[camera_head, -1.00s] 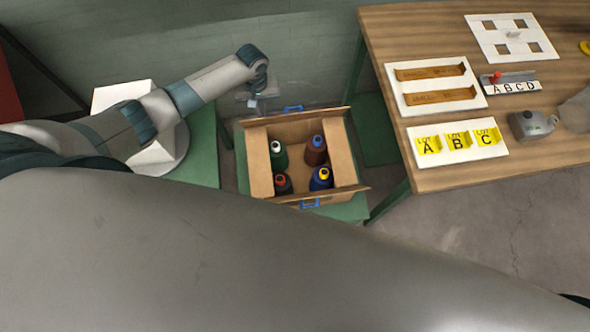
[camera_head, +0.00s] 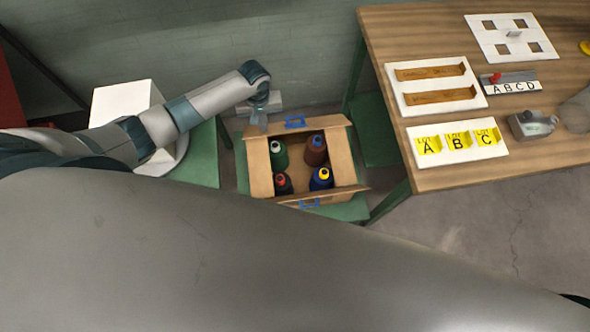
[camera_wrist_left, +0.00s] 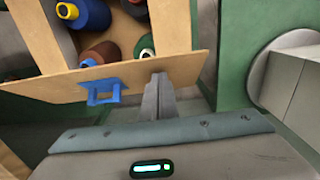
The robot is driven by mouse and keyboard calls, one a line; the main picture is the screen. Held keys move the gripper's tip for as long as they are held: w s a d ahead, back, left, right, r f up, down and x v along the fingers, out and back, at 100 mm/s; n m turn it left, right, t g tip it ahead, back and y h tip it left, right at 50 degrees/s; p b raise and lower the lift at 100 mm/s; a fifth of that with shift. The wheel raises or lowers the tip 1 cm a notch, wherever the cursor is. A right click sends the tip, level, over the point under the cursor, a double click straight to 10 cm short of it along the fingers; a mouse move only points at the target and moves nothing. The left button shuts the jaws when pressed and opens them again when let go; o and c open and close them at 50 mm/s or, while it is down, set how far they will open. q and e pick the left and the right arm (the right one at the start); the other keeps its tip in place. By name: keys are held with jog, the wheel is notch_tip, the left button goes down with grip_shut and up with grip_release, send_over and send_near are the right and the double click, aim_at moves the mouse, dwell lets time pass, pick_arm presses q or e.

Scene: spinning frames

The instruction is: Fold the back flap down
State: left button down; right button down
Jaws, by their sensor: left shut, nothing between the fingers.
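The open cardboard box (camera_head: 261,178) stands on a green stool with its back flap (camera_head: 275,129) raised and tilted, a blue clip (camera_head: 294,121) on it. The back flap (camera_wrist_left: 60,84) and its blue clip (camera_wrist_left: 102,91) also show in the left wrist view. My left gripper (camera_head: 258,119) is shut and empty at the flap's left end, on its outer side. In the left wrist view its fingertips (camera_wrist_left: 160,78) overlap the flap's edge and seem to touch it. The front flap (camera_head: 335,195) sticks outward. My right gripper is out of view.
Several thread cones, one of them blue (camera_head: 321,178), stand inside the box. A wooden table (camera_head: 440,30) with trays and lot cards is at the right. A white object (camera_head: 123,97) stands left of the box. The green wall is close behind.

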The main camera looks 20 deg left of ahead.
aim_at(264, 136)
pick_arm(q)
jog(key=shift+s+f, duration=0.1)
dwell(0.3)
jog(key=shift+s+d+f, duration=0.4)
jog(key=shift+s+f, duration=0.4)
jog(key=shift+f, duration=0.05)
jog(key=shift+s+d+f, duration=0.4)
jog(key=shift+s+f, duration=0.35)
jog(key=shift+f, duration=0.25)
